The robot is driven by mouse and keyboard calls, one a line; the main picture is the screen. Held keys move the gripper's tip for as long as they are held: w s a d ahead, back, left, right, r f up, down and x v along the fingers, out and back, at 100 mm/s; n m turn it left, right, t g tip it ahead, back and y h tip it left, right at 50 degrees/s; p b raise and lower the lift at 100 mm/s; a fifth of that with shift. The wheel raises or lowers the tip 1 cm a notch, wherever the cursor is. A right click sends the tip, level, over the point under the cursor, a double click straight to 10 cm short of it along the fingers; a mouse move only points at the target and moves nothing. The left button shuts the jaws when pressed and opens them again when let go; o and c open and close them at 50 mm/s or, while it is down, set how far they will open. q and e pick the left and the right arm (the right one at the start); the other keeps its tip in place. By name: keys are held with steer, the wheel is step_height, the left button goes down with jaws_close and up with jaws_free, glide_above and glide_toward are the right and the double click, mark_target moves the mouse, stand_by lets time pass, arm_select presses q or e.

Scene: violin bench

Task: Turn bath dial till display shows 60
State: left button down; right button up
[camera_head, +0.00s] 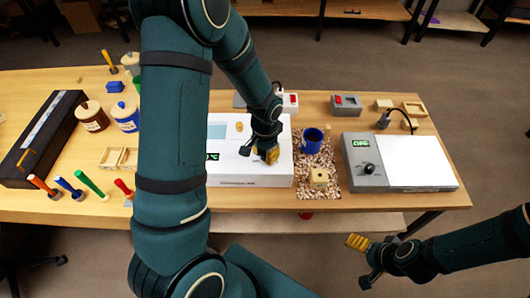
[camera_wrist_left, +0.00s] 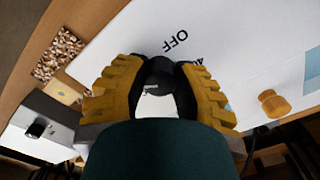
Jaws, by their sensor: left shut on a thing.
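The white bath box (camera_head: 240,174) stands mid-table, with a pale blue window (camera_head: 216,131) on its top. Its small dark display (camera_head: 212,156) with green digits is partly covered by my left arm, and I cannot read the number. My left gripper (camera_head: 268,155) points down at the box's right part. In the left wrist view, its yellow fingers (camera_wrist_left: 160,85) are shut around the black dial (camera_wrist_left: 160,72), one on each side. "OFF" is printed beside the dial. My right gripper (camera_head: 362,262) is open and empty, off the table's front edge.
Right of the bath is a bed of brown chips (camera_head: 309,154) with a blue cup (camera_head: 312,138) and a wooden block (camera_head: 319,177). A grey unit (camera_head: 365,183) with its own black knob and display stands further right.

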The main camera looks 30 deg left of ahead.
mark_target(265, 153)
arm_select(q)
steer(key=c, duration=0.7)
jaws_free()
step_height(265, 153, up, 12)
steer(key=shift+r, duration=0.1)
stand_by(0.4)
